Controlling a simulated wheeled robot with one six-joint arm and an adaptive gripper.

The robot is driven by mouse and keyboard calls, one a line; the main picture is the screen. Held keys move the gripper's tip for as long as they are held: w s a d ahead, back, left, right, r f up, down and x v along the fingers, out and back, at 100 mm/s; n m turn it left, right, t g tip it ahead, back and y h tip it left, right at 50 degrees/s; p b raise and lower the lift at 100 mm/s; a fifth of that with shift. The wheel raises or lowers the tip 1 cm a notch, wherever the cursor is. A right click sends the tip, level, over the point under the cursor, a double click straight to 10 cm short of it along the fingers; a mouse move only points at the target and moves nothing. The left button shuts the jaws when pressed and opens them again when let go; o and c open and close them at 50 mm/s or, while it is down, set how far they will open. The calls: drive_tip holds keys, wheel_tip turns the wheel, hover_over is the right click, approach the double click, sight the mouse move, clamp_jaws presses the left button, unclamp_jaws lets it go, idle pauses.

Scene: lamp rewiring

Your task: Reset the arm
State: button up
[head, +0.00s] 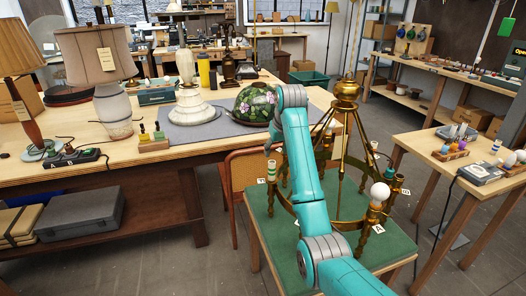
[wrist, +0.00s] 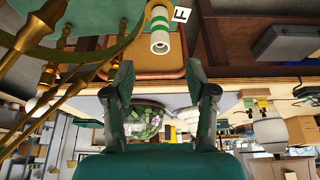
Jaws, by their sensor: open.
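My teal arm reaches up in the middle of the head view, with my gripper (head: 272,146) at its far end, partly hidden by my own arm. In the wrist view my gripper (wrist: 159,76) shows two dark fingers spread apart with nothing between them. A brass chandelier (head: 345,92) stands on a green-topped table (head: 398,246), partly behind my arm. Its white socket with green bands (head: 272,168) is below my gripper and apart from it. This socket (wrist: 159,38) and a label F (wrist: 181,14) also show in the wrist view. A white bulb (head: 380,191) sits on another chandelier arm.
A long workbench (head: 190,158) at left holds lamps, a stained-glass shade (head: 256,104) on a grey mat, and a power strip (head: 75,158). A wooden chair (head: 240,165) stands between bench and green table. A side table (head: 440,165) at right holds bulbs and a grey device (head: 480,172).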

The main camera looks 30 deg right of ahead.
drive_tip(key=s+a+f+t, duration=0.1)
drive_tip(key=s+a+f, duration=0.15)
drive_tip(key=f, duration=0.55)
drive_tip(key=s+a+f, duration=0.1)
drive_tip(key=a+f, duration=0.2)
drive_tip(key=f, duration=0.4)
drive_tip(key=s+a+f+t, duration=0.1)
drive_tip(key=a+f, duration=0.2)
drive_tip(key=f, duration=0.5)
drive_tip(key=s+a+f+n+t, duration=0.1)
drive_tip(key=s+a+f, duration=0.45)
drive_tip(key=s, duration=0.25)
drive_tip(key=s+a+f+t, duration=0.2)
drive_tip(key=s+a+f, duration=0.3)
drive_tip(key=s+f, duration=0.3)
drive_tip(key=s+a+r+n+t, duration=0.1)
drive_tip(key=s+a, duration=0.3)
drive_tip(key=s, duration=0.7)
drive_tip(key=s+a+r+t, duration=0.2)
drive_tip(key=s+a, duration=0.1)
drive_tip(key=s, duration=0.8)
drive_tip(key=s+a+r+n+t+y, duration=0.1)
drive_tip(key=s+a+r+t, duration=0.1)
drive_tip(key=s+r, duration=1.3)
drive_tip(key=shift+s+a+r, duration=0.35)
drive_tip(key=shift+s+a, duration=0.2)
